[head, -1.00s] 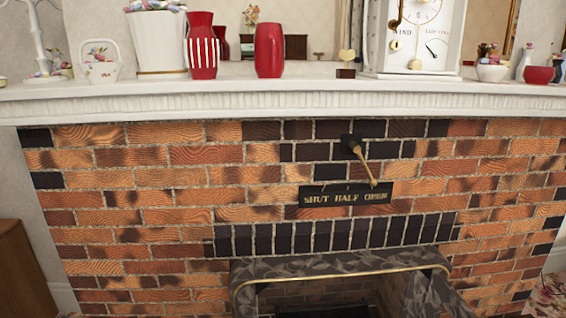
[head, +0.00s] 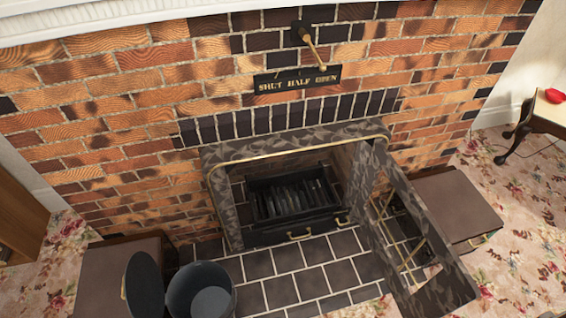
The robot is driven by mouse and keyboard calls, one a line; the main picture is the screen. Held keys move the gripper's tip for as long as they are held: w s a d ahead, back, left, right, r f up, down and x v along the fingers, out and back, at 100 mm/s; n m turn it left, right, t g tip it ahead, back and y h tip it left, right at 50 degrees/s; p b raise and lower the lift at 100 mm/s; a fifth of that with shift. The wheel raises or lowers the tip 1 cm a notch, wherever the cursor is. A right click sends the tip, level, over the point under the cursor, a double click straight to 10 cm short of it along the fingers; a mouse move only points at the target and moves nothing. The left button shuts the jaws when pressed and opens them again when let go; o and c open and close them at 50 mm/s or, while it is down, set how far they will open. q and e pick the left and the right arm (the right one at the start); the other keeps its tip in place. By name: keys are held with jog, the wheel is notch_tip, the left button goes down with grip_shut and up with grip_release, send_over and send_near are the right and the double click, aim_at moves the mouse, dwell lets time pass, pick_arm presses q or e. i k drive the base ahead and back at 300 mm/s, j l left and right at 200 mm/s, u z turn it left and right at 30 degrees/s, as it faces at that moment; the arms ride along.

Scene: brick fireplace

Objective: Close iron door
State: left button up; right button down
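A brick fireplace has a dark patterned metal surround (head: 290,146) with gold trim around its opening. A matching patterned, framed panel (head: 432,225), which looks like the iron door, stands swung out at the right side of the opening, reaching over the hearth. The opening is uncovered and a grate (head: 290,203) shows inside. Above it, a lever with a wooden handle (head: 314,49) slants down toward the word OPEN on a black plate (head: 297,79) reading SHUT HALF OPEN. Neither of my grippers is in view.
A black bucket (head: 201,292) with a raised round lid stands at the bottom left. Brown boxes stand left (head: 122,268) and right (head: 455,205) of the hearth. The dark tiled hearth (head: 300,272) is clear in the middle. A small table (head: 549,108) is at far right.

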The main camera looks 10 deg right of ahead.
aim_at(447, 291)
jog(key=l+u, duration=0.1)
jog(key=l, duration=0.4)
jog(key=k+l, duration=0.15)
jog(key=l, duration=0.3)
jog(key=k+l+u, duration=0.15)
jog(key=l, duration=0.85)
jog(key=k+l+u, duration=0.15)
jog(key=l, duration=0.3)
jog(key=k+l+u, duration=0.15)
jog(key=k+l, duration=0.25)
jog(key=l, duration=0.2)
jog(key=k+l+u, duration=0.1)
jog(key=k+l, duration=0.35)
jog(key=l, duration=0.15)
